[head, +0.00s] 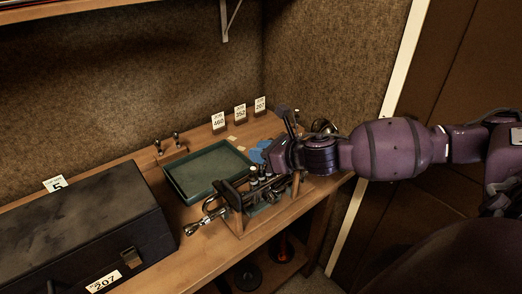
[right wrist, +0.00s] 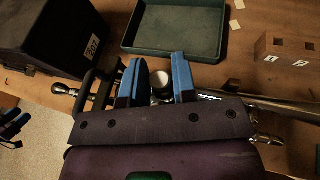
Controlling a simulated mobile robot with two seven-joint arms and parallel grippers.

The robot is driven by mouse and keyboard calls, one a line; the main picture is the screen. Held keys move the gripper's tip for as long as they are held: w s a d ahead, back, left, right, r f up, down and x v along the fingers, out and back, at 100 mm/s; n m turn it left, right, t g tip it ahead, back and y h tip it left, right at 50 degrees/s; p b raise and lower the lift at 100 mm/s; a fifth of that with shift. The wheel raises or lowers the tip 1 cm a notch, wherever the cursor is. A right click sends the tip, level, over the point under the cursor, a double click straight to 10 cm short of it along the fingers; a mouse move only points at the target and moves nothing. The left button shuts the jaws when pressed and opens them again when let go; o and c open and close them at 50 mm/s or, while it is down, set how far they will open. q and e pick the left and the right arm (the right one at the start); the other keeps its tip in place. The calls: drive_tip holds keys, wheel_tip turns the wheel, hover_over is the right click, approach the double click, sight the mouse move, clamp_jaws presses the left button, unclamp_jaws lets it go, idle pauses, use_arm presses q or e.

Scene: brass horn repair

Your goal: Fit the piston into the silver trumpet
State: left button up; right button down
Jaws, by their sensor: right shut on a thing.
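The silver trumpet (head: 209,219) lies in a wooden stand (head: 234,222) near the bench's front edge. It also shows in the right wrist view (right wrist: 228,96), running behind my gripper. My right gripper (head: 270,160) is above the trumpet's valve section, and its blue-padded fingers (right wrist: 159,82) are shut on a piston, whose round silver top (right wrist: 161,80) shows between them. The piston's lower end and the valve opening are hidden, so I cannot tell whether it is inside the casing. Blue-tipped fingers at the left edge of the right wrist view look like my left gripper (right wrist: 13,126).
A green tray (head: 168,175) lies behind the trumpet. A large black case (head: 80,225) fills the bench's left. Two small upright parts stand in a wooden block (head: 172,151) at the back. Numbered cards (head: 240,111) line the rear. A holed wooden block (right wrist: 287,48) stands right of the tray.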

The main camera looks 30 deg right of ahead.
use_arm(q)
drive_tip(key=shift+f+b, duration=0.45)
drive_tip(key=shift+f, duration=0.05)
use_arm(e)
drive_tip(key=shift+f, duration=0.85)
drive_tip(key=c, duration=0.9)
unclamp_jaws()
drive_tip(key=shift+o, duration=0.4)
drive_tip(key=shift+s+f, duration=0.1)
drive_tip(key=shift+f, duration=0.05)
drive_tip(key=shift+s+d, duration=0.3)
drive_tip(key=shift+s, duration=0.35)
use_arm(q)
drive_tip(key=shift+w+d+r, duration=0.1)
drive_tip(key=shift+w+r, duration=0.45)
drive_tip(key=shift+r, duration=0.15)
use_arm(e)
drive_tip(key=r+v, duration=0.1)
drive_tip(key=v, duration=0.8)
